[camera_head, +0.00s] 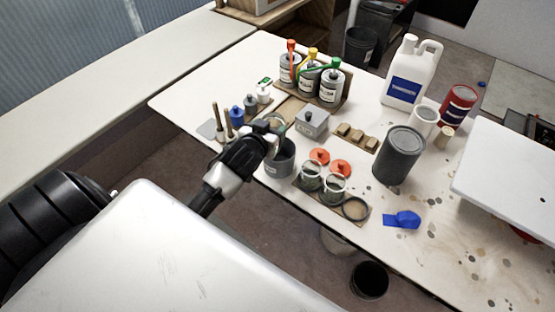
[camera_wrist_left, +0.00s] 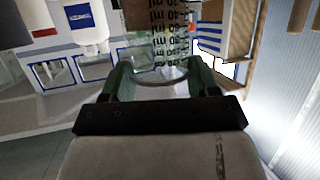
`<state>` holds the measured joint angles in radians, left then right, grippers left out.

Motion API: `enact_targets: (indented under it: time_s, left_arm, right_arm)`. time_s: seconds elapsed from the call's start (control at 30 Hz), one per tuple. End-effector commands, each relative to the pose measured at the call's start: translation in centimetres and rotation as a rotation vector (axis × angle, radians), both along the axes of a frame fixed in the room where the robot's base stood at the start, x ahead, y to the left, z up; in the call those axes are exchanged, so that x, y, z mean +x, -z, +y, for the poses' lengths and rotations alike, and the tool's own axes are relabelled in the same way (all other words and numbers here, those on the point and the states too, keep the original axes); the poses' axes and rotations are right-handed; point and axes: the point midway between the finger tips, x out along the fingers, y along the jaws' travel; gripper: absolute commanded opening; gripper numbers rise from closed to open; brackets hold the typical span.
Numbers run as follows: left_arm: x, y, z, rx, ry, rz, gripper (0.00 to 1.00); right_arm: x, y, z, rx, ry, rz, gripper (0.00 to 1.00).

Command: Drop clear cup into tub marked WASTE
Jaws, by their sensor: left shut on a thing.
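My left gripper (camera_head: 275,125) is shut on a clear cup (camera_wrist_left: 172,38) with black scale marks, which shows between the fingers in the left wrist view. In the head view the cup is small and hard to separate from the fingers. The gripper and cup are just above a grey open tub (camera_head: 279,163) on the table. The tub has a small label that I cannot read. The gripper and arm hide part of the tub's rim, and I cannot tell whether the cup reaches inside it. My right gripper is not in view.
Right of the tub, two jars (camera_head: 312,178) stand on a board with orange lids (camera_head: 340,168) behind. A grey box (camera_head: 312,122) and pump-topped cans (camera_head: 331,87) stand behind. A dark can (camera_head: 398,156), white jug (camera_head: 411,72) and blue cloth (camera_head: 402,220) are farther right.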

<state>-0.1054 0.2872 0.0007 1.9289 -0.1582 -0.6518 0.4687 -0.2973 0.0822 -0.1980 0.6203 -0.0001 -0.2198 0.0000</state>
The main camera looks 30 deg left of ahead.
Motion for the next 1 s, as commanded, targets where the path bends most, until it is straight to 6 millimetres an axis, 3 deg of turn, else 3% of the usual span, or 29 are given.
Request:
enact_targets:
  time_s: [0.27, 0.3, 0.47, 0.77, 1.0]
  left_arm:
    - [0.0, 0.0, 0.0, 0.000, 0.000, -0.002, 0.35]
    - [0.0, 0.0, 0.0, 0.000, 0.000, -0.002, 0.66]
    - [0.0, 0.1, 0.0, 0.000, 0.001, -0.001, 0.90]
    - [-0.2, 0.1, -0.1, 0.000, 0.001, 0.000, 0.90]
    - [-3.3, -0.9, -0.7, -0.002, 0.000, 0.001, 0.90]
  right_arm:
    - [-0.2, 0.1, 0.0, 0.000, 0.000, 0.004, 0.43]
    - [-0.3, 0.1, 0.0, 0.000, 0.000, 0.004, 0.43]
    - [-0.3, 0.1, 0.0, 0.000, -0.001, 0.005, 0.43]
    - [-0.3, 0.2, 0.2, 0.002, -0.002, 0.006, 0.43]
    - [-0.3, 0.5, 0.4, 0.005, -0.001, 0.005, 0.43]
